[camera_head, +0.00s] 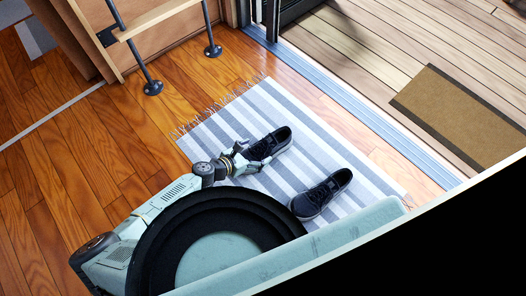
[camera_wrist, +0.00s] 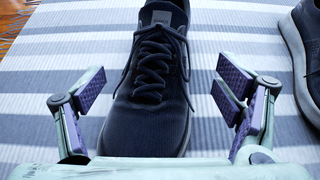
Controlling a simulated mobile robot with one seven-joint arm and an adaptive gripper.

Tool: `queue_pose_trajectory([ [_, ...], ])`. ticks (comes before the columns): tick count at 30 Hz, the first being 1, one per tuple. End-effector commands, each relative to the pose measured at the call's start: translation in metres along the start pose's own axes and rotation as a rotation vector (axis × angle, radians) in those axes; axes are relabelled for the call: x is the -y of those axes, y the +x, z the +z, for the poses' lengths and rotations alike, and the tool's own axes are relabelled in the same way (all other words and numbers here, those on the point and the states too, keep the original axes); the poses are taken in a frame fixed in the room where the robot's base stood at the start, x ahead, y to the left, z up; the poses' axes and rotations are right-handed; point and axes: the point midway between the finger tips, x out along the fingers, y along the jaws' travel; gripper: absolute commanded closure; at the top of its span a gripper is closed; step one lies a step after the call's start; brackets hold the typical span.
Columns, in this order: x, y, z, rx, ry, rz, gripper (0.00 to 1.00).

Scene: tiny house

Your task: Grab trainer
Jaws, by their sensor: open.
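Two dark trainers with pale soles rest on a grey and white striped rug (camera_head: 235,116). The farther trainer (camera_head: 270,144) has my gripper (camera_head: 243,156) at its left end. In the wrist view this trainer (camera_wrist: 152,75) lies between the two open fingers of my gripper (camera_wrist: 160,103), toe toward me, laces up. There is a gap between the trainer and the right finger; the left finger is close to its side. The nearer trainer (camera_head: 321,195) stands apart to the right, and part of it shows at the wrist view's right edge (camera_wrist: 309,45).
A wooden ladder or shelf unit on dark pipe legs (camera_head: 152,86) stands at the upper left. A door track (camera_head: 340,95) runs beside the rug, with a wooden deck and a brown doormat (camera_head: 465,112) beyond. A light blue-green padded edge (camera_head: 350,232) lies in front.

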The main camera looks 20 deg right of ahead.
Motion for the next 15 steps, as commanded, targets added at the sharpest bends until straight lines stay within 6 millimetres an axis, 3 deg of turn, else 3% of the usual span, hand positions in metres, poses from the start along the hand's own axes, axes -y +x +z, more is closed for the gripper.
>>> queue_pose_trajectory([
  [9, -0.003, 0.045, 0.001, 0.001, 0.0, -0.002, 0.15],
  [15, -0.004, 0.049, 0.003, 0.001, -0.001, 0.0, 0.15],
])
